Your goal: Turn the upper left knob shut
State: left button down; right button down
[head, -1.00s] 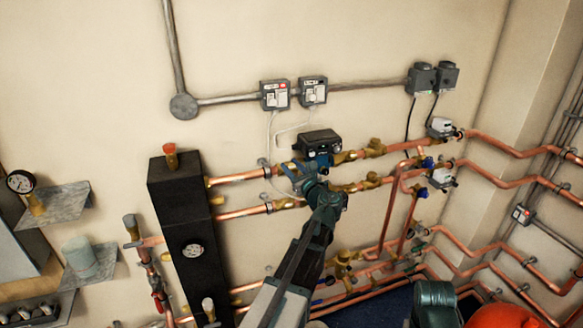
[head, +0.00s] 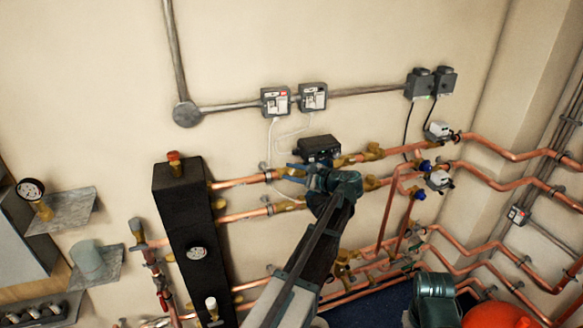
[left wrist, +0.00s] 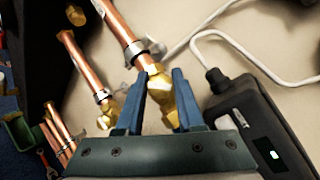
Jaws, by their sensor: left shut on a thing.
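The upper left knob (left wrist: 158,88) is a brass piece on the upper copper pipe (head: 235,182), right of the black block. In the left wrist view it sits between the two blue fingers of my left gripper (left wrist: 160,78), which is shut on it. The fingers and wrist hide most of the knob there. Its exact turn angle cannot be told. My right gripper is not in view.
The black block (head: 180,225) stands left of the gripper. A lower pipe (head: 240,215) runs close below. In the left wrist view a black box (left wrist: 255,115) with a white cable (left wrist: 240,52) is close beside the right finger. Wall switches (head: 275,101) hang above.

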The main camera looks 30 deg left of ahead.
pick_arm(q)
jog(key=n+g+p, duration=0.1)
jog(key=n, duration=0.1)
jog(key=n+h+p, duration=0.1)
jog(key=p, duration=0.1)
jog(key=n+g+h+p, duration=0.1)
jog(key=n, duration=0.1)
jog(key=shift+w+r+n+g, duration=0.1)
jog(key=shift+r+n+g, duration=0.15)
jog(key=shift+n+g, duration=0.05)
jog(key=shift+f+n+g+h+p, duration=0.15)
jog(key=shift+n+h+p, duration=0.4)
jog(key=shift+n+p, duration=0.2)
jog(key=shift+f+n+g+h+p, duration=0.1)
jog(key=shift+n+g+h+p, duration=0.05)
jog(key=shift+n+h+p, duration=0.5)
jog(key=shift+n, duration=0.3)
jog(key=c, duration=0.5)
grip_release()
